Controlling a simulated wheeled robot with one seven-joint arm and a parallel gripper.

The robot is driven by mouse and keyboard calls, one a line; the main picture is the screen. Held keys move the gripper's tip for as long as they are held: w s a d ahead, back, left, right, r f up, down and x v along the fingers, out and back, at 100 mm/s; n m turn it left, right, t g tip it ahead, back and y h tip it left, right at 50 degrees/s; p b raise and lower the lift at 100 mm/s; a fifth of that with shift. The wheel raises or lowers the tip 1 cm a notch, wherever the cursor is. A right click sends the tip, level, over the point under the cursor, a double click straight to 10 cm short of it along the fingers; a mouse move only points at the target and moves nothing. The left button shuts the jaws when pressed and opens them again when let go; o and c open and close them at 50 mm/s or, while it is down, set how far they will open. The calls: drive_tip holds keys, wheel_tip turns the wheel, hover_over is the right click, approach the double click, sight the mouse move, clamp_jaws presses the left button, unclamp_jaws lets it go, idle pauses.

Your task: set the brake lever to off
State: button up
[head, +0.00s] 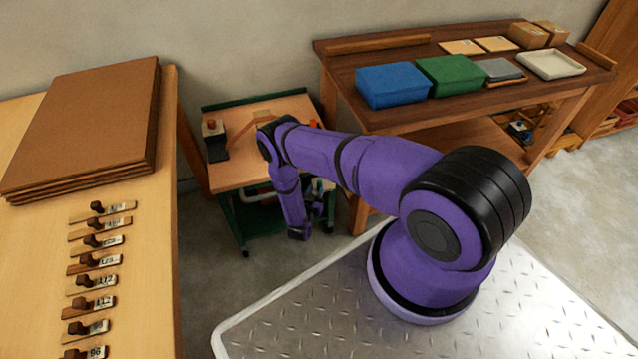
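A small cart with a green frame and a light wooden top (233,177) stands between the two benches. I cannot make out a brake lever for sure, nor any on or off marking. A small device with a black base and a red top (213,136) stands at the cart top's left edge. A small orange part (313,123) shows at its right edge, partly behind my arm. My arm bends down in front of the cart and hides much of its right side. My gripper (300,233) hangs low near the cart's front right; its fingers are too small and dark to read.
The left bench (150,250) carries stacked brown sheets (85,120) and a row of numbered wooden pieces. The dark bench (450,120) at the back right holds a blue box (392,86), a green box (457,75) and a pale tray (551,65). Floor between them is clear.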

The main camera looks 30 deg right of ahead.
sight(319, 185)
drive_tip(key=shift+x, duration=2.35)
clamp_jaws()
